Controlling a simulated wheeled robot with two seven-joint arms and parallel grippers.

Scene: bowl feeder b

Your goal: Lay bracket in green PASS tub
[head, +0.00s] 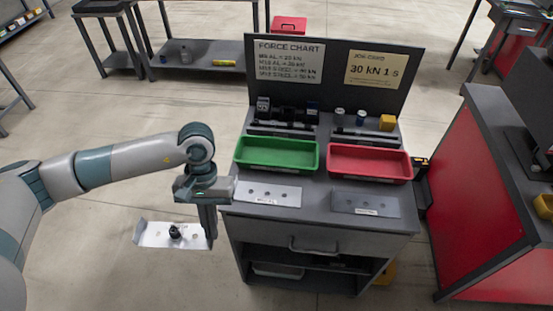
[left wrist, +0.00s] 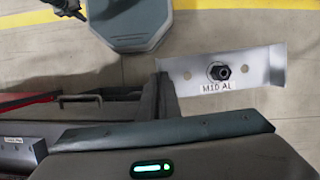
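My left gripper (head: 210,238) points down in front of the workbench's left side and is shut on one end of a silver bracket (head: 153,235). The bracket is a plate with bent-up ends and a dark nut or bolt at its middle, held in the air over the floor. In the left wrist view the bracket (left wrist: 248,68) carries the label "M10 AL", and gripper fingers (left wrist: 166,92) meet its left end. The green tub (head: 276,167) stands on the bench, up and right of the gripper, and looks empty. My right gripper is not in view.
A red tub (head: 369,176) stands right of the green one and looks empty. Two labelled plates (head: 268,194) (head: 366,204) lie before the tubs. Behind are dark tooling, a yellow block (head: 387,122) and an upright chart board (head: 334,73). A red-sided bench (head: 476,190) stands at right.

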